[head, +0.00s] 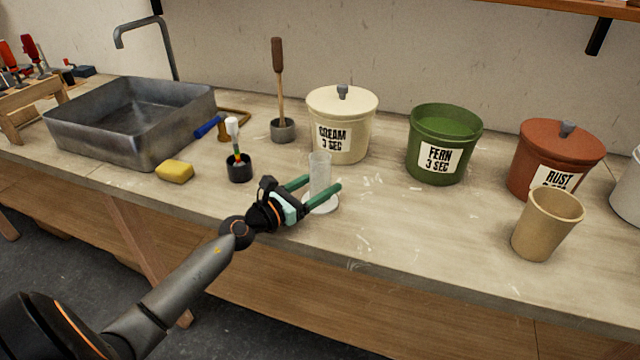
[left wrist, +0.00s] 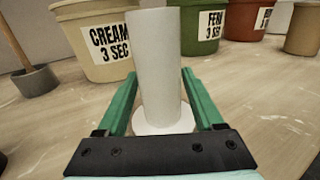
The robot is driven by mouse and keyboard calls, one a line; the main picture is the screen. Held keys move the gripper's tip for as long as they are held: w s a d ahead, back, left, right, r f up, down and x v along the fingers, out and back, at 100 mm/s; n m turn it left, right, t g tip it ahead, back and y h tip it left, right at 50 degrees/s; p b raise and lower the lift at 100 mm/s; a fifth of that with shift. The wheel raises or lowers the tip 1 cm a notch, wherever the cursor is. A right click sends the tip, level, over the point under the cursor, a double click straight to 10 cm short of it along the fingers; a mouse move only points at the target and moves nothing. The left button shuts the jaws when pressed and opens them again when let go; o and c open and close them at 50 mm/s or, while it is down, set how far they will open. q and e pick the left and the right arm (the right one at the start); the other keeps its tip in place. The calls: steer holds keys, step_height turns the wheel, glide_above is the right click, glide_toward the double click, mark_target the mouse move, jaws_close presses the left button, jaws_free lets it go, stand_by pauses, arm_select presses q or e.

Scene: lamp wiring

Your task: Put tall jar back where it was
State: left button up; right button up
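The tall jar (head: 320,168) is a slim, pale, translucent cylinder standing upright near the front of the counter. It also shows in the left wrist view (left wrist: 158,70), rising between the fingers. A round white base or disc (head: 322,207) is at its foot on the counter; I cannot tell whether it is part of the jar. My left gripper (head: 317,187) reaches in from the left with one green finger on each side of the jar, and the fingertips appear to meet its sides. My right gripper is in neither view.
Behind stand a cream canister (head: 342,105), a green fern canister (head: 443,150) and a rust canister (head: 555,150). A tan cup (head: 547,225) is at the right. Left are a small black pot (head: 239,170), yellow sponge (head: 174,171) and metal sink (head: 130,120).

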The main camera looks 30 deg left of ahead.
arm_select(q)
steer(key=shift+o, duration=1)
steer(key=shift+r, duration=0.15)
steer(key=shift+s, duration=0.15)
steer(key=b+v, duration=0.2)
steer(key=v, duration=0.8)
steer(key=shift+s, duration=0.4)
steer(key=shift+s+a+b, duration=0.15)
steer(key=shift+s+b, duration=0.2)
steer(key=shift+s, duration=0.05)
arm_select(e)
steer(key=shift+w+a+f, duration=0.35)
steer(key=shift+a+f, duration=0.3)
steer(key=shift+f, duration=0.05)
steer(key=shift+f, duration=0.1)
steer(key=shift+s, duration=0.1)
